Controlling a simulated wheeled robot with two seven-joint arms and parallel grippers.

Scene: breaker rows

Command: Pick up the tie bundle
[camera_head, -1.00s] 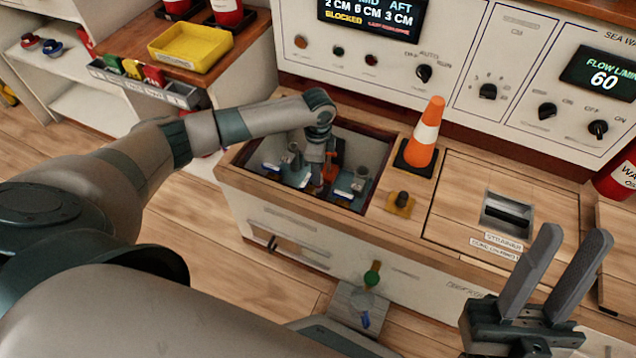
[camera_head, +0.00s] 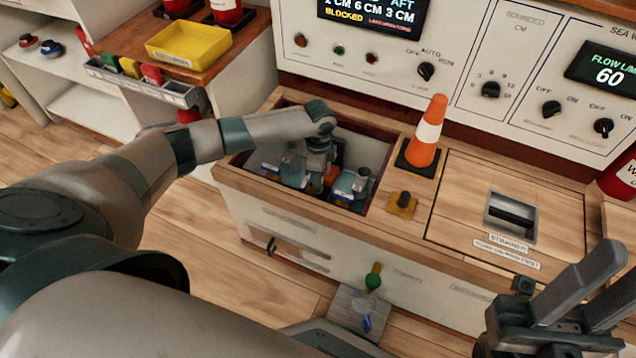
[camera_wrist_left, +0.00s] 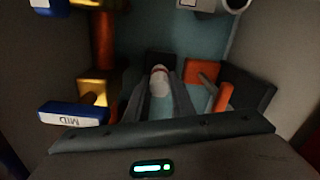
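The tie bundle seems to be the small pale piece with a red band (camera_wrist_left: 159,82) in the left wrist view, low in the open well. It lies between the fingertips of my left gripper (camera_wrist_left: 163,76). The two fingers stand apart, one on each side of it; I cannot tell whether they touch it. In the head view my left gripper (camera_head: 318,170) reaches down into the well (camera_head: 384,170), and its wrist hides the bundle. My right gripper (camera_head: 610,268) is open and empty at the lower right, partly out of frame.
In the left wrist view, a blue-ended MID part (camera_wrist_left: 75,115) is left of the fingers and an orange part (camera_wrist_left: 222,97) is right. An orange cone (camera_head: 427,135) and a yellow-based knob (camera_head: 402,203) stand beside the well. The strainer hatch (camera_head: 510,215) is further right.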

